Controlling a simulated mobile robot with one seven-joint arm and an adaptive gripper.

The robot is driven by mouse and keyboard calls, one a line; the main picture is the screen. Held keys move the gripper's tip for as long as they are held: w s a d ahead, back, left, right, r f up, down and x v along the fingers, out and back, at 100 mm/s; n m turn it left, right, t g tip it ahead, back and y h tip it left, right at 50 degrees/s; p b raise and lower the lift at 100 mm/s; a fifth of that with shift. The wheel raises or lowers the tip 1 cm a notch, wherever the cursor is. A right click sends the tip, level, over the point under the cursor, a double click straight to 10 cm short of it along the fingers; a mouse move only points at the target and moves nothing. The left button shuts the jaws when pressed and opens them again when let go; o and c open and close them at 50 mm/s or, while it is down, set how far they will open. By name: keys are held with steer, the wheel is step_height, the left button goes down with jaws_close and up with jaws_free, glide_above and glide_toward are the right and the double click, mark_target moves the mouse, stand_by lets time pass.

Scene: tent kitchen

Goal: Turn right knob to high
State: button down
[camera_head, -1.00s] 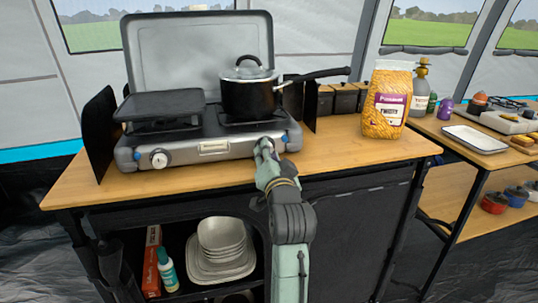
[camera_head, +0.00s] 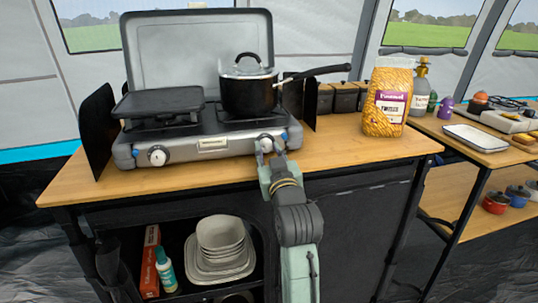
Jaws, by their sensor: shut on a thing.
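The grey camping stove (camera_head: 205,150) stands on the wooden counter with its lid raised. The right knob (camera_head: 266,141) is on the stove's front panel, white-faced and partly hidden by my gripper. My gripper (camera_head: 268,153) is at the right knob, its fingers closed around it from the front. The knob's exact angle is too small to read. The left knob (camera_head: 157,156) is in full view at the left of the front panel, with nothing touching it.
A black lidded pot (camera_head: 248,95) sits on the right burner, its handle pointing right. A black griddle plate (camera_head: 160,102) covers the left burner. A pasta bag (camera_head: 388,98) stands to the right. The counter front (camera_head: 350,150) is clear. Bowls (camera_head: 220,240) sit on the shelf below.

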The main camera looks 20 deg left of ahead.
steer(key=shift+n, duration=0.6)
steer(key=c, duration=1.5)
jaws_free()
steer(key=shift+c, duration=0.2)
steer(key=v, duration=0.7)
steer(key=shift+s+d, duration=0.15)
steer(key=shift+s, duration=0.05)
